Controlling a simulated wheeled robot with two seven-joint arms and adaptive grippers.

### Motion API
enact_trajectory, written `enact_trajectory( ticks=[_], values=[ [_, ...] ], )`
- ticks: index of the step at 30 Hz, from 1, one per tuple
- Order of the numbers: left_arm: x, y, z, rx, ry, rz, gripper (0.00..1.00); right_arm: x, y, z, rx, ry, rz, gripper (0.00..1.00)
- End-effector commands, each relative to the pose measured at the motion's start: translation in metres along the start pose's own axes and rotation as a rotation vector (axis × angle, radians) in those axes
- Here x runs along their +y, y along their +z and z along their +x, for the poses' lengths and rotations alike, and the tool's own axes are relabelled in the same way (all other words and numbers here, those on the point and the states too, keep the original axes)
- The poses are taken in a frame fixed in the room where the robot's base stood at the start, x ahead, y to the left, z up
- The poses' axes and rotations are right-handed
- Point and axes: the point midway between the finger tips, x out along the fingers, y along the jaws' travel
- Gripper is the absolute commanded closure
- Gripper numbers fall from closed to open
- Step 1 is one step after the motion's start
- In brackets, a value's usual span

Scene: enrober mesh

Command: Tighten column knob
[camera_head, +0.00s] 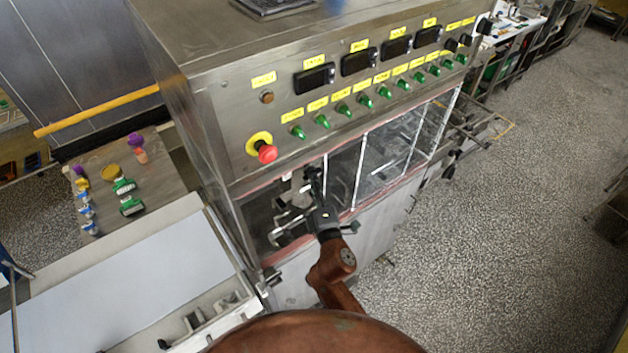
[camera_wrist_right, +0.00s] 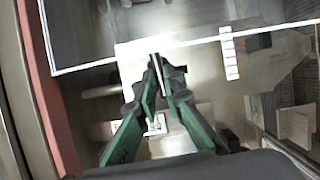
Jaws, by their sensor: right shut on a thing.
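My right gripper (camera_head: 313,182) reaches up from the bottom middle to the open front of the steel machine (camera_head: 225,130), below its control panel. In the right wrist view its dark and green fingers (camera_wrist_right: 160,72) come together at the tips. They are shut on a small part with a thin pale edge between them, which I take for the column knob (camera_wrist_right: 155,58). The fingers cover most of it. In the head view the knob cannot be made out; grey metal parts (camera_head: 287,228) show just left of the gripper. My left gripper is not in view.
The panel holds a red stop button (camera_head: 267,153) and several green switches (camera_head: 345,109). Clear window panes (camera_head: 395,140) are right of my gripper. A pale flat surface (camera_head: 120,270) and a table with small items (camera_head: 160,190) stand left. The floor right is open.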

Motion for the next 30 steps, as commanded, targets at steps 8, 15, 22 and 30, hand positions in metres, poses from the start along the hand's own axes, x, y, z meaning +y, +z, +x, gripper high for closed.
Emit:
enact_trajectory(
  ticks=[8, 15, 22, 30],
  values=[
    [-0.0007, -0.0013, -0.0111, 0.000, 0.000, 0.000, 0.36, 0.0025, 0.0001, 0.0000, 0.000, -0.023, 0.060, 1.00],
    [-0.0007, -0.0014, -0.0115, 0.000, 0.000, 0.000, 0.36, 0.0014, 0.0001, 0.0000, 0.000, -0.027, 0.069, 1.00],
    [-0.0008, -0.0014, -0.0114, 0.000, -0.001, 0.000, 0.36, 0.0012, 0.0002, 0.0000, 0.000, -0.027, 0.068, 0.91],
    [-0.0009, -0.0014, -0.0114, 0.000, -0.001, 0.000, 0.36, 0.0010, 0.0002, 0.0000, 0.000, -0.027, 0.067, 0.84]
  ],
)
